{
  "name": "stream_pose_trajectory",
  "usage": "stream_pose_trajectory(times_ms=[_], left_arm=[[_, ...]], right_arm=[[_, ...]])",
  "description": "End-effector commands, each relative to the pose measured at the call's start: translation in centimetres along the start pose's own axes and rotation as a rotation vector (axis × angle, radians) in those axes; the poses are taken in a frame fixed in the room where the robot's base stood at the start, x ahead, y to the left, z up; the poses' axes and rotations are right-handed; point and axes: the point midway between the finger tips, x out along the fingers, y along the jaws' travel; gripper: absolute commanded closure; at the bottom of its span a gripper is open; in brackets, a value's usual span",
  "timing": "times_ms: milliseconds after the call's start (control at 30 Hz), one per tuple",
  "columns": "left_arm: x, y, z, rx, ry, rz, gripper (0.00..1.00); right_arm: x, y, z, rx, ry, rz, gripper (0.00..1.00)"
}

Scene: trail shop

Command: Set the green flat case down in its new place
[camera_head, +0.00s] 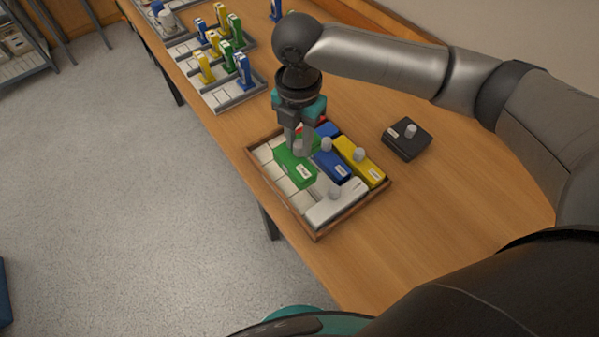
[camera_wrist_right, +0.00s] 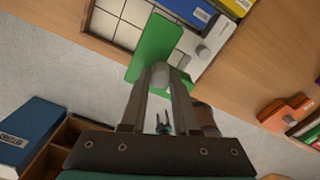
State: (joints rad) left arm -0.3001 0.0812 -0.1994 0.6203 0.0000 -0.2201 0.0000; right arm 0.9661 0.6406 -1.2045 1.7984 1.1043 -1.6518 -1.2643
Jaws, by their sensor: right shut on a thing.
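The green flat case (camera_head: 298,174) is at the wooden-rimmed tray (camera_head: 318,237) in the head view, over its white-celled left part. My right gripper (camera_head: 300,150) comes down on it from above. In the wrist view my right gripper (camera_wrist_right: 161,88) is shut on the grey knob of the green case (camera_wrist_right: 154,45). The case looks level with the tray; whether it rests on the cells or hangs just above them I cannot tell. Its far end is partly hidden by the gripper. My left gripper is not in view.
In the tray are a blue case (camera_head: 332,167), a yellow case (camera_head: 360,160) and a white case (camera_head: 337,203). A black case (camera_head: 407,139) lies on the table to the right. A rack of upright yellow, green and blue pieces (camera_head: 238,96) stands behind.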

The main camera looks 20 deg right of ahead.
Motion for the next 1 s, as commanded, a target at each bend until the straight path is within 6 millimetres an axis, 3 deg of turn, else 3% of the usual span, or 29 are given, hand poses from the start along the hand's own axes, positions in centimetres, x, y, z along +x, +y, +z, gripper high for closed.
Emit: stream_pose_trajectory(times_ms=[33,200,467,700,1000], left_arm=[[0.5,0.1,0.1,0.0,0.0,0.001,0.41],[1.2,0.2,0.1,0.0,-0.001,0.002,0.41],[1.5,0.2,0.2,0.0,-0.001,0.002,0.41],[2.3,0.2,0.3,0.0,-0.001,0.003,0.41],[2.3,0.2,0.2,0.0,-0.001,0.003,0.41]], right_arm=[[1.7,-0.1,-0.1,0.001,0.002,-0.004,1.0],[5.2,0.0,0.0,0.002,0.0,-0.001,1.0],[7.1,0.0,0.0,0.001,0.001,0.0,1.0],[10.6,0.0,0.0,0.002,0.0,-0.001,1.0],[10.7,0.0,0.0,0.001,-0.001,0.001,1.0]])
